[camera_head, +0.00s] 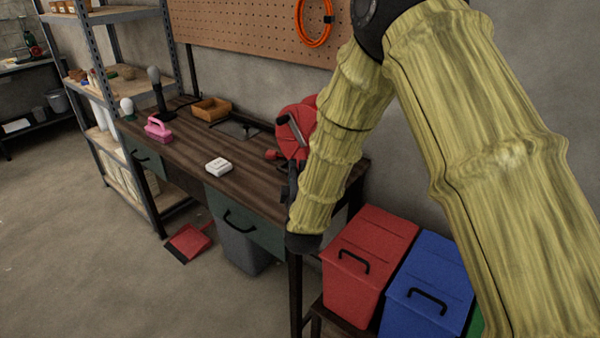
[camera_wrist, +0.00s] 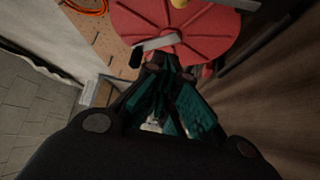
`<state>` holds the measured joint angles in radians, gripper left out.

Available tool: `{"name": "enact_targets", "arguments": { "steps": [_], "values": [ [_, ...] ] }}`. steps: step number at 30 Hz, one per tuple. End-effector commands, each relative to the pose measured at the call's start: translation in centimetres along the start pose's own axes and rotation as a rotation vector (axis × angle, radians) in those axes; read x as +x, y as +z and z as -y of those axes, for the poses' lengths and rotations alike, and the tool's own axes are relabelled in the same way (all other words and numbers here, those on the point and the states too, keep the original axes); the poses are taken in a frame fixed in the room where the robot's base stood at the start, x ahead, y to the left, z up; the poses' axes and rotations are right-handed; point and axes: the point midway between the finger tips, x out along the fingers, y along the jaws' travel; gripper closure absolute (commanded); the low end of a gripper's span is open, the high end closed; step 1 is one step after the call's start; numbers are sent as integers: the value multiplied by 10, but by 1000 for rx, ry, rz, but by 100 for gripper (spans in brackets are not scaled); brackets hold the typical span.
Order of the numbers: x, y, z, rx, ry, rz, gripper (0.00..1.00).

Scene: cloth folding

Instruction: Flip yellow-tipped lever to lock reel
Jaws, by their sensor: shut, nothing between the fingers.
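The red reel (camera_head: 295,118) stands at the right end of the workbench, partly hidden behind my arm. In the wrist view the red ribbed disc of the reel (camera_wrist: 205,32) fills the top, just beyond my fingertips. A small yellow part (camera_wrist: 179,3) shows at the top edge, cut off by the frame; it may be the lever's yellow tip. A grey bar (camera_wrist: 160,42) with a dark end lies across the disc's lower part. My gripper (camera_wrist: 170,74) is shut and empty, pointing at the reel's lower edge. I cannot tell whether it touches. In the head view my gripper (camera_head: 290,185) is dark and partly hidden.
The wooden workbench (camera_head: 190,145) holds a white box (camera_head: 218,166), a pink-handled item (camera_head: 158,129), a black lamp-like item (camera_head: 158,95) and a wooden tray (camera_head: 210,109). A red bin (camera_head: 365,255) and a blue bin (camera_head: 430,285) stand right of the bench. An orange cable (camera_head: 316,25) hangs on the pegboard.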

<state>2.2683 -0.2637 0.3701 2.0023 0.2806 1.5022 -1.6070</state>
Motion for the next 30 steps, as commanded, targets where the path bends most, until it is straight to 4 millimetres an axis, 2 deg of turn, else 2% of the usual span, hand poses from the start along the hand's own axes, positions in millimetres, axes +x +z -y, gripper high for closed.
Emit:
{"name": "enact_targets", "arguments": {
  "steps": [3, 12, 21, 30],
  "values": [
    [19, 1, -2, 3, 1, 3, 100],
    [56, 2, -2, 1, 1, 3, 100],
    [44, 29, -1, 0, -1, 2, 100],
    [41, 38, 0, 0, 0, 0, 100]
  ]
}}
